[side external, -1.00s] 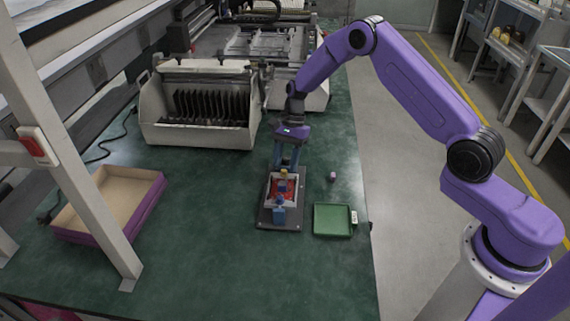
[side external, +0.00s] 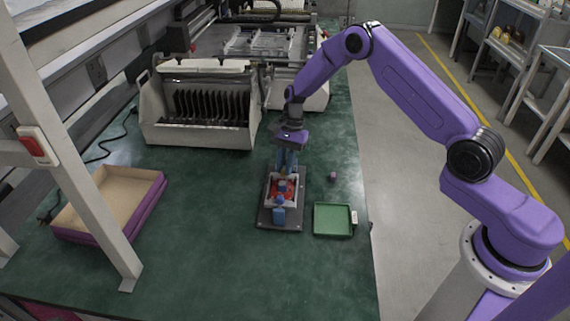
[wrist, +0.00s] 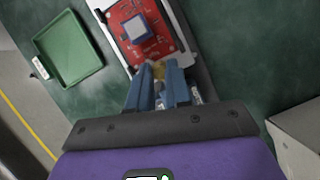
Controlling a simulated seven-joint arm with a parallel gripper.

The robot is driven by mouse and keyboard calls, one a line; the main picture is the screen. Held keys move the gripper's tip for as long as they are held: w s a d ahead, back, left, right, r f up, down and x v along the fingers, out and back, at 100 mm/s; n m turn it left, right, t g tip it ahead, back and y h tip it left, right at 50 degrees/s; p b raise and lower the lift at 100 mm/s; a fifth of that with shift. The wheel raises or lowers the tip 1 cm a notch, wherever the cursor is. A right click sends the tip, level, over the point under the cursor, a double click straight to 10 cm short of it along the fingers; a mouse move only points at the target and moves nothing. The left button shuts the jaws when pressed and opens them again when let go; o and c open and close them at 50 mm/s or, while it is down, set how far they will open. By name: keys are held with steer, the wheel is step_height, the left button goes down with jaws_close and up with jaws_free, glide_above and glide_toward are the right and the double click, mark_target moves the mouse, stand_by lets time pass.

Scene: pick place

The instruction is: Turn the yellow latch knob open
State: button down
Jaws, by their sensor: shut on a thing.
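The yellow latch knob (wrist: 158,70) shows between the blue fingertips in the wrist view, at the near end of a fixture. My gripper (wrist: 159,80) is shut on the knob; it also shows in the side view (side external: 286,172), where its fingers hide the knob. The fixture has a dark base plate (side external: 266,217) and a pale frame (wrist: 181,38) around a red board (wrist: 156,25). A blue-and-white block (wrist: 135,28) sits on the board. The fingers cover part of the latch, so the knob's turn angle is hard to tell.
A green tray (side external: 333,221) lies right of the fixture, with a small purple cube (side external: 333,176) behind it. A grey slotted rack (side external: 199,135) stands at the back left. A purple-sided box (side external: 150,203) is at the left. The green bench front is clear.

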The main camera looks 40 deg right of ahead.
steer(key=shift+n, duration=0.3)
steer(key=n, duration=0.2)
steer(key=n+g+h, duration=0.1)
steer(key=n, duration=0.1)
steer(key=shift+w+a+n+g, duration=0.1)
steer(key=shift+w+n+g, duration=0.05)
steer(key=shift+n+g, duration=0.2)
steer(key=n+h, duration=0.1)
steer(key=n, duration=0.1)
steer(key=n+h, duration=0.1)
steer(key=n, duration=0.2)
steer(key=shift+w+a+g, duration=0.1)
steer(key=shift+g, duration=0.25)
steer(key=shift+n, duration=0.25)
steer(key=c, duration=1.1)
jaws_free()
steer(key=shift+o, duration=0.2)
steer(key=a+v, duration=0.1)
steer(key=v, duration=1.1)
steer(key=shift+d, duration=0.25)
